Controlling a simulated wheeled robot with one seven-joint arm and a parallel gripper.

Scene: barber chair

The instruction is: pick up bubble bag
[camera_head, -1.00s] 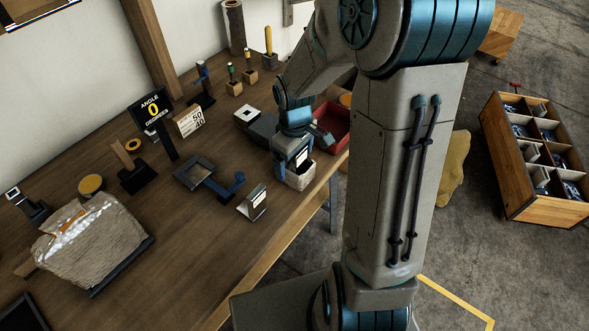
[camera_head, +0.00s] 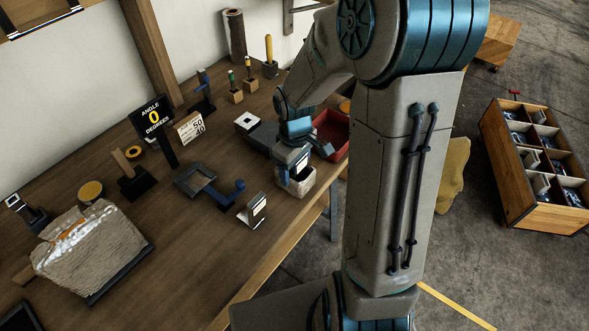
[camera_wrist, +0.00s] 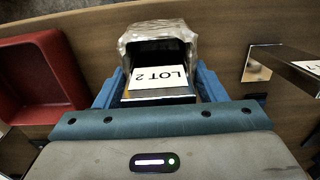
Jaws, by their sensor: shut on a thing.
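The bubble bag (camera_head: 297,186) is a small, whitish, wrinkled pouch near the right edge of the workbench. In the wrist view the bag (camera_wrist: 152,33) shows a clear, crinkled rim around a dark opening. A block labelled LOT 2 (camera_wrist: 160,78) sits at its mouth. My gripper (camera_wrist: 160,88) has one blue finger on each side of the bag and is shut on it. In the head view my gripper (camera_head: 296,165) is over the bag from above. The contact points are partly hidden, and I cannot tell whether the bag is clear of the bench.
A red tray (camera_head: 334,137) lies close behind the bag. A large wrinkled package (camera_head: 92,245) and several tools occupy the bench. A wooden crate (camera_head: 522,188) stands on the floor.

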